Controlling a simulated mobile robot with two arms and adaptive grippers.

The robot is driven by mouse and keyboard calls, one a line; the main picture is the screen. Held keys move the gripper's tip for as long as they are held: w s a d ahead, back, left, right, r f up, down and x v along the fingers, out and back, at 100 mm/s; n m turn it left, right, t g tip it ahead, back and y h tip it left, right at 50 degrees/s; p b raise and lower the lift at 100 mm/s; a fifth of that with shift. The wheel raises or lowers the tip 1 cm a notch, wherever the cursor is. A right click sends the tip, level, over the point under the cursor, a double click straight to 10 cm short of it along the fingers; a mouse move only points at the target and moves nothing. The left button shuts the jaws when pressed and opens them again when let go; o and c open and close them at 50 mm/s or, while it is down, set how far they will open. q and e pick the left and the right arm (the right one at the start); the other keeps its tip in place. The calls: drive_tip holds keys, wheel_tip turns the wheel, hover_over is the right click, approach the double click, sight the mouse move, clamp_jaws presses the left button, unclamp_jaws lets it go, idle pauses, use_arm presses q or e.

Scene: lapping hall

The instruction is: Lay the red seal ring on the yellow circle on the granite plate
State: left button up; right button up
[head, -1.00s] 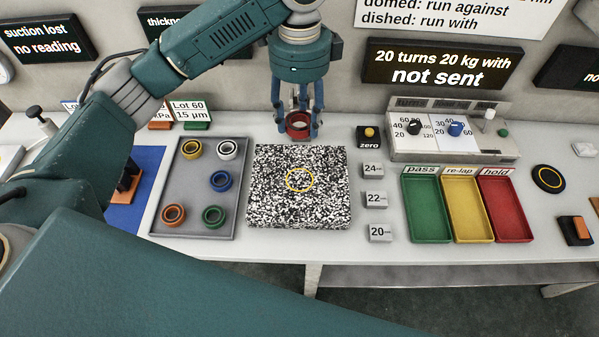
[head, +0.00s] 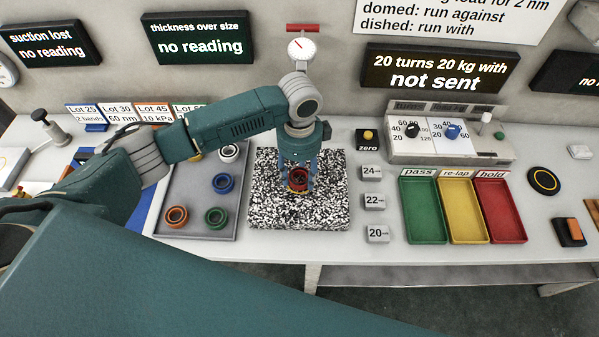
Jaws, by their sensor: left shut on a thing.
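The red seal ring (head: 299,184) is in my left gripper (head: 299,182), whose fingers are shut on it. The gripper points down over the middle of the speckled black-and-white granite plate (head: 325,215). The yellow circle (head: 297,192) shows only as a thin bit of its edge below the ring; the ring and fingers hide the rest. I cannot tell whether the ring touches the plate or hangs just above it. My right gripper is not in view.
A grey tray (head: 195,230) with several coloured rings, among them blue, orange and green, lies left of the plate. Number-marked grey blocks (head: 375,202) stand close to its right. Green (head: 424,220), yellow and red trays lie farther right.

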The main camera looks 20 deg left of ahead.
use_arm(q)
drive_tip(key=shift+f, duration=0.35)
drive_tip(key=shift+f, duration=0.1)
drive_tip(key=o, duration=1.5)
drive_tip(key=shift+w+r, duration=0.1)
drive_tip(key=shift+r, duration=0.25)
drive_tip(key=shift+r+b, duration=1.3)
drive_tip(key=shift+r, duration=4.5)
